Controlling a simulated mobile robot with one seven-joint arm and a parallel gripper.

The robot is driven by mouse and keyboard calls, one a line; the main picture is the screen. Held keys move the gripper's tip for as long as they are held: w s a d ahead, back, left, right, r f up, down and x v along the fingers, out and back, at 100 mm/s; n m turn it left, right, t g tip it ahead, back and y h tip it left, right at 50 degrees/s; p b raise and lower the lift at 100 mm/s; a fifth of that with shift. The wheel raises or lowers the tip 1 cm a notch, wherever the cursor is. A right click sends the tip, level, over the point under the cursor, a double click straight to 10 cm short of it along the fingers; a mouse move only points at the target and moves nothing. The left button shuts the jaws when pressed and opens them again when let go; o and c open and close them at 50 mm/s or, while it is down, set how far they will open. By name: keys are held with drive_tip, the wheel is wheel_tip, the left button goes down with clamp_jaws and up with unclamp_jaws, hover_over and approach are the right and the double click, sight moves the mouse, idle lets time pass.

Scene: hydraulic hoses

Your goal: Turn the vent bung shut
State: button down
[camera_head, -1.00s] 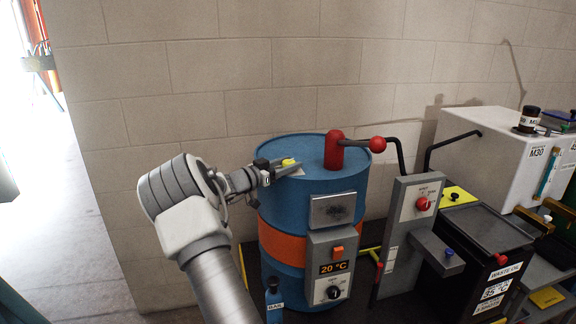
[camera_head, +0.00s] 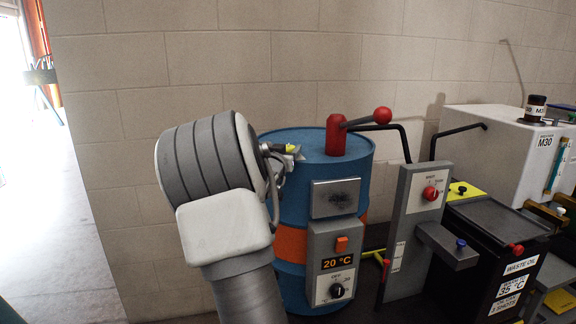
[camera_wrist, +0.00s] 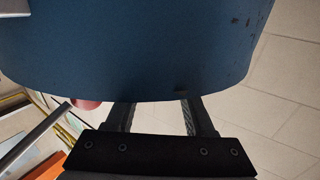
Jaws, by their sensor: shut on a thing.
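The vent bung (camera_head: 291,148) is a small yellow piece on the top left of the blue drum (camera_head: 300,190). My gripper (camera_head: 287,153) is at the bung, shut on it, and mostly hidden behind my own wrist in the head view. In the wrist view, the two fingers of my gripper (camera_wrist: 162,112) stand apart and run up to the edge of a blue drum surface (camera_wrist: 130,45). Their tips and the bung are hidden there. I cannot tell how far the bung is turned.
A red pump fitting (camera_head: 336,135) with a red-knobbed handle (camera_head: 382,115) stands on the drum, right of the bung. A control box (camera_head: 335,265) reading 20 °C is on the drum's front. A grey panel (camera_head: 415,220) and black waste oil tank (camera_head: 490,240) stand to the right.

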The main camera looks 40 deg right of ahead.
drive_tip(key=shift+s+d+f+n+t+y+b, duration=0.15)
drive_tip(key=shift+n+t+y+b, duration=0.45)
drive_tip(key=shift+b, duration=0.7)
drive_tip(key=shift+w+f+n+t+y+b, duration=0.1)
drive_tip(key=shift+n+t+y+b, duration=0.25)
drive_tip(key=shift+t+b, duration=0.65)
drive_tip(key=shift+r+n+y+b, duration=0.1)
drive_tip(key=shift+n+y+b, duration=0.3)
drive_tip(key=shift+b, duration=0.45)
drive_tip(key=shift+r+n+t+y+b, duration=0.15)
drive_tip(key=shift+n+t+y+b, duration=0.3)
drive_tip(key=shift+t+b, duration=0.25)
drive_tip(key=shift+c, duration=1.3)
unclamp_jaws()
drive_tip(key=p+v, duration=0.2)
drive_tip(key=v, duration=1.5)
drive_tip(key=shift+a+r+p, duration=0.15)
drive_tip(key=shift+a+p, duration=0.15)
drive_tip(key=shift+s, duration=0.1)
